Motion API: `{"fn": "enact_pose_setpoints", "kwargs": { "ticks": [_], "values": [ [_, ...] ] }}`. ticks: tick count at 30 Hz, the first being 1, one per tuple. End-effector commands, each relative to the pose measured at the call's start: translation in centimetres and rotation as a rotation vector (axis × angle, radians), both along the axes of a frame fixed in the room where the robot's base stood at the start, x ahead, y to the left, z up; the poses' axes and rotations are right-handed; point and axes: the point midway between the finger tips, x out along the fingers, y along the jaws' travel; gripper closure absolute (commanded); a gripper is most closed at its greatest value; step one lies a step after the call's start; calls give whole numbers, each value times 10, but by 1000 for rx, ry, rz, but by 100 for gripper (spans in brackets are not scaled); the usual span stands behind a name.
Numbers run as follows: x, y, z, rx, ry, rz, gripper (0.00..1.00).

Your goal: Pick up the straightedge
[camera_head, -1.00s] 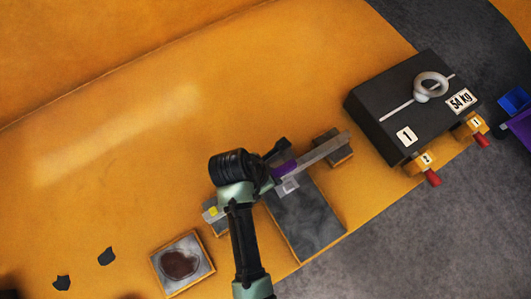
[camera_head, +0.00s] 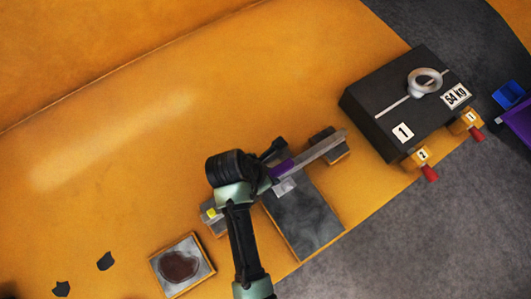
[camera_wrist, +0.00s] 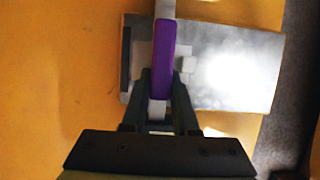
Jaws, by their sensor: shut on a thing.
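The straightedge (camera_head: 318,149) is a long pale grey bar with a purple grip section at its middle. In the head view it runs from lower left to upper right, with its ends over two small dark blocks. In the wrist view its purple section (camera_wrist: 164,62) lies between the fingers of my gripper (camera_wrist: 160,88). My gripper is shut on the straightedge. In the head view my arm hides part of the bar and the fingertips. I cannot tell whether the bar touches the blocks.
A grey plate (camera_head: 308,222) lies under the bar. A square tray (camera_head: 206,251) with a dark brown patch lies at lower left. The yellow surface behind is clear.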

Motion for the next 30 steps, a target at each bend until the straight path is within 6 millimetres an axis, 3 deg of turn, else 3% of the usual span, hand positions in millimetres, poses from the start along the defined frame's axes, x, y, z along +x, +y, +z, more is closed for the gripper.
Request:
{"fn": "enact_pose_setpoints", "kwargs": {
  "ticks": [5,18,30],
  "values": [
    [2,0,13,1,-6,-1,100],
    [2,1,89,2,-7,-1,100],
    [1,0,101,0,-3,0,100]
  ]
}}
